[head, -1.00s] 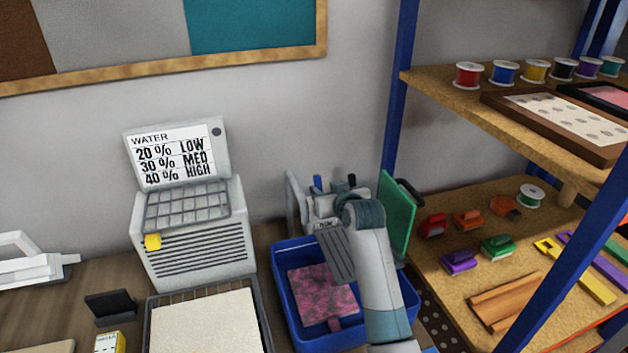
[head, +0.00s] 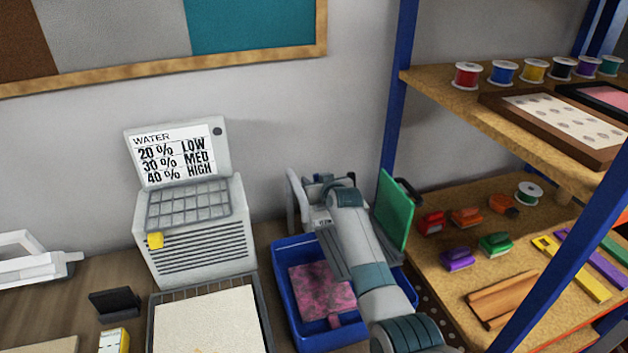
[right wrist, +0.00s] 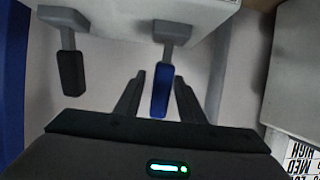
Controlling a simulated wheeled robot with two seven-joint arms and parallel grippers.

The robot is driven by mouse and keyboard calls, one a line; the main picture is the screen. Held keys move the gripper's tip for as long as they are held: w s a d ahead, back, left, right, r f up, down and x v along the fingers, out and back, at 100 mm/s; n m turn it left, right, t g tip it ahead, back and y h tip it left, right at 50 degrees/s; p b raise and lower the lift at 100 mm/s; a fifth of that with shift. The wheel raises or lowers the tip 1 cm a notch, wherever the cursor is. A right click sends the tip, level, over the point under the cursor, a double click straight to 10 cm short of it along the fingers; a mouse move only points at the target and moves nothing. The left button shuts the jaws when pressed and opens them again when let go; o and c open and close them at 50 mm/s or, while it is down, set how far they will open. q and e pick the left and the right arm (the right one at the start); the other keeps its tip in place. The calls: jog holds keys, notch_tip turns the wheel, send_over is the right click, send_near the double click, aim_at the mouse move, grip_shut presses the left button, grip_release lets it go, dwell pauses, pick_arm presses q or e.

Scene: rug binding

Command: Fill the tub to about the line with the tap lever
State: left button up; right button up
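The tap unit (head: 298,195) stands against the wall behind the blue tub (head: 281,295). My right arm covers much of it in the head view. In the right wrist view, a blue tap lever (right wrist: 162,88) stands between the fingers of my right gripper (right wrist: 159,78), with a gap on each side. A black lever (right wrist: 72,72) is apart to the left. In the head view my right gripper (head: 326,182) is at the tap, its fingers mostly hidden. A pink mottled piece (head: 318,290) lies in the tub; I cannot make out water or a line. My left gripper is out of view.
A grey device with a WATER sign (head: 178,152) reads 20 % LOW, 30 % MED, 40 % HIGH. A green board (head: 394,210) stands right of the tap, close to my right arm. A shelf with a blue post (head: 400,95) is farther right.

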jog(key=shift+w+a+f, duration=0.2)
jog(key=shift+w, duration=0.2)
